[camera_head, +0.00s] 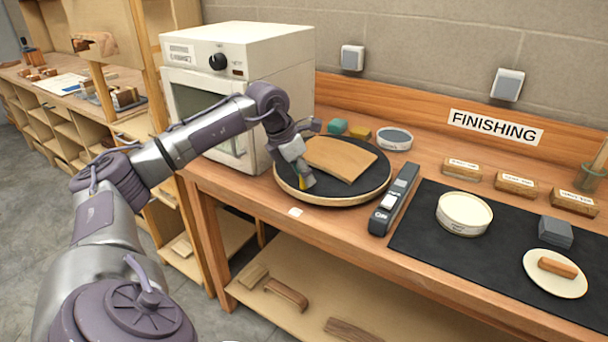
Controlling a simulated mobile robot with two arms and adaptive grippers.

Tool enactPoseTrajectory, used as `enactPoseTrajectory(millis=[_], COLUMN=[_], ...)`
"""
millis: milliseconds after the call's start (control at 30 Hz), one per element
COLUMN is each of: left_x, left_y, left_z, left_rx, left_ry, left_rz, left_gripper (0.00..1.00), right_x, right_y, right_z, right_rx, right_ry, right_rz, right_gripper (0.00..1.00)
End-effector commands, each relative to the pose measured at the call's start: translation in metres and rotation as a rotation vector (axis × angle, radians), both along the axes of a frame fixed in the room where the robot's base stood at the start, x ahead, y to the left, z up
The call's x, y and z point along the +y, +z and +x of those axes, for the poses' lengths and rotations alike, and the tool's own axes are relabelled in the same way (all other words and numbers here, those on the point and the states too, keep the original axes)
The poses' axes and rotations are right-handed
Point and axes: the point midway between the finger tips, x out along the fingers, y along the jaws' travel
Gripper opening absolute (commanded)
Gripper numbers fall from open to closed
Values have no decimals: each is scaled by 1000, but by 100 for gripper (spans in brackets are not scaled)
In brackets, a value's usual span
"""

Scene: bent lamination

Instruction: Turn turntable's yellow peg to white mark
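The turntable (362,199) is a round black disc with a light wooden rim, on the wooden bench. A curved wooden piece (340,158) lies on it. A bit of the yellow peg (303,183) shows near the turntable's front left edge, mostly covered by my gripper. The white mark (295,212) is a small pale patch on the bench just in front of the rim, close to the peg. My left gripper (307,178) is at the peg, its fingers pointing down. I cannot tell whether it is closed around the peg or only beside it. My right gripper is not in view.
A white oven (240,60) stands close behind my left arm. A grey and black tool (394,200) lies right of the turntable. Beyond it a black mat (430,240) holds a round tin (464,214), a grey block (555,232) and a plate (555,287).

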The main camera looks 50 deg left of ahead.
Motion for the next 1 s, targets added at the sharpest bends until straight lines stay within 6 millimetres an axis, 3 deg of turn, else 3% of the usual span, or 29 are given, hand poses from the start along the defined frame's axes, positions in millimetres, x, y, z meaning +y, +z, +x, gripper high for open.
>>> enactPoseTrajectory(millis=[333,467,800,1000], left_x=[-2,0,8,11], left_y=[-2,8,72,99], left_z=[-1,-5,-29,-40], left_rx=[7,7,2,3], left_ry=[-3,-2,-2,-2], left_rz=[-3,-1,-2,-3], left_gripper=[50,50,50,50], right_x=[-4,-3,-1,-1], right_y=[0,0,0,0], right_z=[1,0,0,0], right_rx=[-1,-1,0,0], right_ry=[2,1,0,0], right_rz=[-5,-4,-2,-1], right_gripper=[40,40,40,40])
